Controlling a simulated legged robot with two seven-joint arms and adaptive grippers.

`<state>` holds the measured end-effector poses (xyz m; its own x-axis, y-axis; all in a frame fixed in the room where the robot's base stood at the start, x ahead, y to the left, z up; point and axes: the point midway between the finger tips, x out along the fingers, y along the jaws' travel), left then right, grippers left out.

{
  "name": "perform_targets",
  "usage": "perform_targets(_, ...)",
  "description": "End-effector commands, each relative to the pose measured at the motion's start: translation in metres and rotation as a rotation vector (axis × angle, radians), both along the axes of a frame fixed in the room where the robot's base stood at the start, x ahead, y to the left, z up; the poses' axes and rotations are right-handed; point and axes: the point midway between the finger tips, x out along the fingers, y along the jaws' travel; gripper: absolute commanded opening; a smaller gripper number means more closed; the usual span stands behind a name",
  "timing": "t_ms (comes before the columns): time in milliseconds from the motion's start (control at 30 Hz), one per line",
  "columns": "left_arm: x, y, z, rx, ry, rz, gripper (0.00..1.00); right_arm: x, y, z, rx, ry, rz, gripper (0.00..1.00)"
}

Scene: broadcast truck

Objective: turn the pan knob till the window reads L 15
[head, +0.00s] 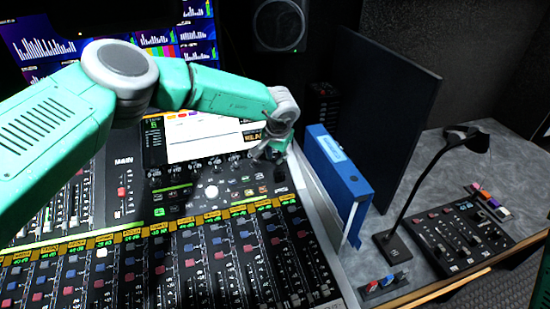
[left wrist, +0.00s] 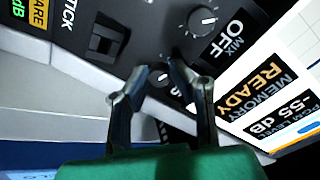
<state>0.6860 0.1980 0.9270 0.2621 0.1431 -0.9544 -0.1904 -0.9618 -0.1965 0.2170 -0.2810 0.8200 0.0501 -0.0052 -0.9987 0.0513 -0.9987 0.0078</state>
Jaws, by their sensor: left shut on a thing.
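My left gripper (head: 266,152) reaches over the top right of the mixing console, its wrist hiding part of the panel. In the left wrist view its two fingers (left wrist: 161,76) are closed in on a small dark round knob, which shows between and just below the fingertips. I cannot read a label for this knob. A larger grey knob with a white pointer (left wrist: 202,20) stands beside it, clear of the fingers. My right gripper is not in view.
The console (head: 160,265) has rows of faders and buttons below my arm. A blue binder (head: 337,165) stands close to the right of the gripper, with a dark panel (head: 385,110) behind. A desk lamp (head: 392,245) and a small control box (head: 458,237) are further right.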

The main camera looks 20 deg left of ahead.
Motion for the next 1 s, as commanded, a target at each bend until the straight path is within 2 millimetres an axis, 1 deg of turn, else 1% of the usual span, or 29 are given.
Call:
perform_targets(200,0.0020,0.0001,0.0013,0.036,0.020,-0.106,0.00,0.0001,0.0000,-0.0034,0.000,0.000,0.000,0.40)
perform_targets(400,0.0022,-0.0002,0.0017,0.055,0.031,-0.157,0.00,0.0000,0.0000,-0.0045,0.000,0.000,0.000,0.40)
perform_targets(900,0.0023,-0.0002,0.0022,0.061,0.035,-0.174,0.00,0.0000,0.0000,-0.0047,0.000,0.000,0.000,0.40)
perform_targets(933,0.0023,-0.0002,0.0022,0.061,0.035,-0.174,0.22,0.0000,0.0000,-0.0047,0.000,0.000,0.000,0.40)
perform_targets(967,0.0023,-0.0002,0.0022,0.061,0.035,-0.174,0.26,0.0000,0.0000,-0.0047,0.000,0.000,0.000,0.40)
perform_targets(1000,0.0023,-0.0002,0.0022,0.061,0.035,-0.174,0.26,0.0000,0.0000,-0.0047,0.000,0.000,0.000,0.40)
